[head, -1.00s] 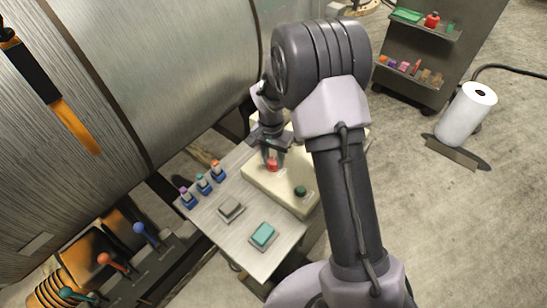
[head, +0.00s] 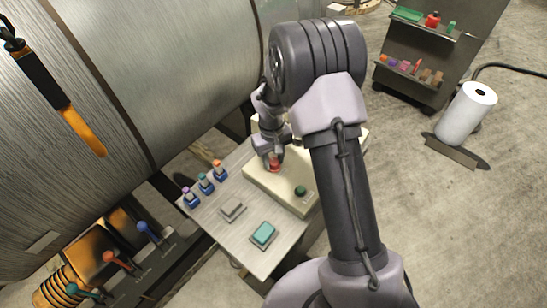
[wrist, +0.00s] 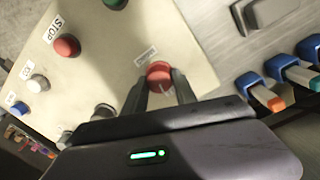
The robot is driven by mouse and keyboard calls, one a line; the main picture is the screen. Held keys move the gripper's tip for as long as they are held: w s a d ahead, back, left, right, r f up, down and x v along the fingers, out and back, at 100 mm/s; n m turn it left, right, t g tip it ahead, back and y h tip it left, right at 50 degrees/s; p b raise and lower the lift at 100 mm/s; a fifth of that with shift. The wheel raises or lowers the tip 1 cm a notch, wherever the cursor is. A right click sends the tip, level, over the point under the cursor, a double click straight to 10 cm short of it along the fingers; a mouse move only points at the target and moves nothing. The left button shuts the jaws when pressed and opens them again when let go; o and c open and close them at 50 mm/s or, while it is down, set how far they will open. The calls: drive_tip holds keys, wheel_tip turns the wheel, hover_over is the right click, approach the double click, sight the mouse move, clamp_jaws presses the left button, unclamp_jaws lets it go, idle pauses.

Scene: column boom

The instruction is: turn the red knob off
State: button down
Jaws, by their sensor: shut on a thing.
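The red knob (wrist: 159,73) sits on a cream control box, with a white pointer mark on its face and a small label beside it. In the head view the red knob (head: 275,165) shows just below my gripper (head: 272,155). In the wrist view my gripper (wrist: 160,84) has one finger on each side of the knob and is shut on it. The label's text is too small to read.
The cream box (head: 262,180) also bears a green button (head: 300,191) and, in the wrist view, a red STOP button (wrist: 67,46) and a white button (wrist: 38,83). Rocker switches (head: 205,183) and a teal button (head: 263,234) stand on the metal panel nearby.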

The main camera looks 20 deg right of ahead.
sight(272, 162)
drive_tip(key=shift+n, duration=1.1)
drive_tip(key=shift+p, duration=0.3)
drive_tip(key=c, duration=1)
unclamp_jaws()
wheel_tip(272, 162, up, 17)
drive_tip(key=p, duration=0.4)
drive_tip(key=shift+s+a+r, duration=0.15)
drive_tip(key=shift+a+r, duration=0.05)
drive_tip(key=shift+a, duration=0.15)
